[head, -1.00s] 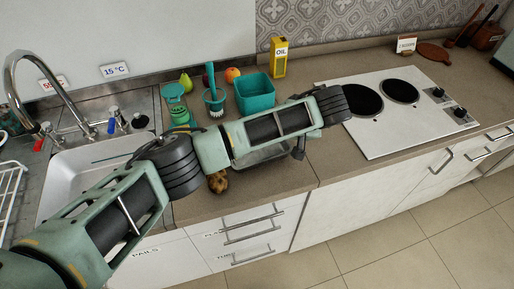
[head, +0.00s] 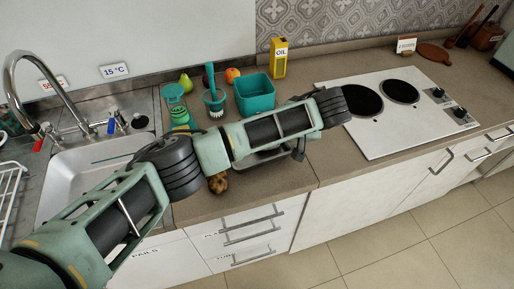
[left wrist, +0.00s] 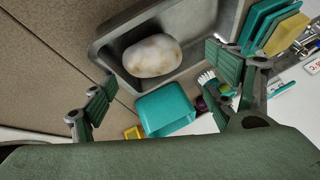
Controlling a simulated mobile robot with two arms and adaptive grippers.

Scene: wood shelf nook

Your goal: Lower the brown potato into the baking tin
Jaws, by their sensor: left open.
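A pale, whitish-tan potato-like lump (left wrist: 152,55) lies in the tin. My left gripper (left wrist: 162,78) is open, its green finger pads apart on either side of the lump in the wrist view. I cannot tell whether they touch anything. My right gripper is not in view.
A teal bin (head: 255,94), a brush (head: 214,98), fruit and a yellow oil box (head: 279,58) stand behind the arm. The sink (head: 85,175) is at left and the hob (head: 400,115) at right. The counter front between them is mostly clear.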

